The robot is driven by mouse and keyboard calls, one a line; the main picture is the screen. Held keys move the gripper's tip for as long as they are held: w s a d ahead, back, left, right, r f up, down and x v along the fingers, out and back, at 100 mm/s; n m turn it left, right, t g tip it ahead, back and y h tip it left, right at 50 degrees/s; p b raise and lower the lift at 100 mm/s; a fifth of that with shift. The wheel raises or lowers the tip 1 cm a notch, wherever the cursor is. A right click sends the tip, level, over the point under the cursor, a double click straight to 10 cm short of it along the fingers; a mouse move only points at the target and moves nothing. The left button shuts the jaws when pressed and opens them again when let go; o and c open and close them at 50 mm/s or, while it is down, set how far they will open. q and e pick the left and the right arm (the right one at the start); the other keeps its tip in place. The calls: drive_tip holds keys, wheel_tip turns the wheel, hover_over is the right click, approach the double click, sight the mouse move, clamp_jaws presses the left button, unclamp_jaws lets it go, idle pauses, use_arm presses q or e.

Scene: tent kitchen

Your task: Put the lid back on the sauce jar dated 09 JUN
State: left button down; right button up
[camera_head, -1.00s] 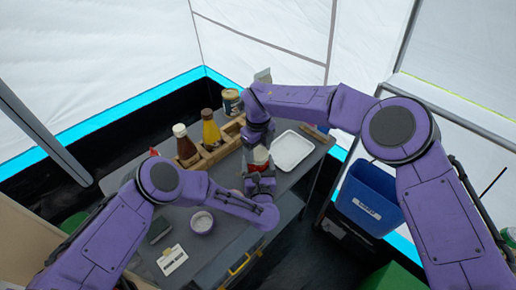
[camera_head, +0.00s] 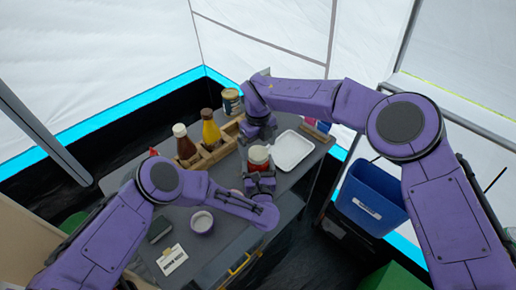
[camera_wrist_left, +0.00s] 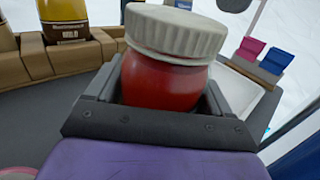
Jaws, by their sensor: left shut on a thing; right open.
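A red sauce jar (camera_head: 258,166) stands upright in my left gripper (camera_head: 261,181), near the middle of the table. In the left wrist view the fingers of the left gripper (camera_wrist_left: 158,100) are shut around the sides of the red jar (camera_wrist_left: 162,82). A ribbed off-white lid (camera_wrist_left: 176,33) sits on the jar's mouth and looks slightly tilted; I cannot tell whether it is screwed tight. The lid (camera_head: 258,153) also shows in the head view. My right gripper (camera_head: 258,139) is open just above the lid. No date is readable on the jar.
A white tray (camera_head: 292,151) lies right of the jar. A wooden caddy (camera_head: 214,157) with a brown bottle (camera_head: 184,145) and a yellow bottle (camera_head: 211,131) stands left, with a can (camera_head: 232,102) behind. A small cup (camera_head: 201,222) and card (camera_head: 172,260) are at the front. A blue bin (camera_head: 370,197) is beyond the right edge.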

use_arm(q)
unclamp_jaws()
drive_tip(key=shift+r, duration=0.1)
drive_tip(key=s, duration=0.3)
drive_tip(key=s+b, duration=0.1)
drive_tip(key=s, duration=0.2)
drive_tip(key=s+d+b, duration=0.1)
drive_tip(key=s, duration=0.2)
drive_tip(key=shift+s, duration=0.8)
use_arm(e)
wheel_tip(320, 180, up, 8)
drive_tip(key=shift+f, duration=0.15)
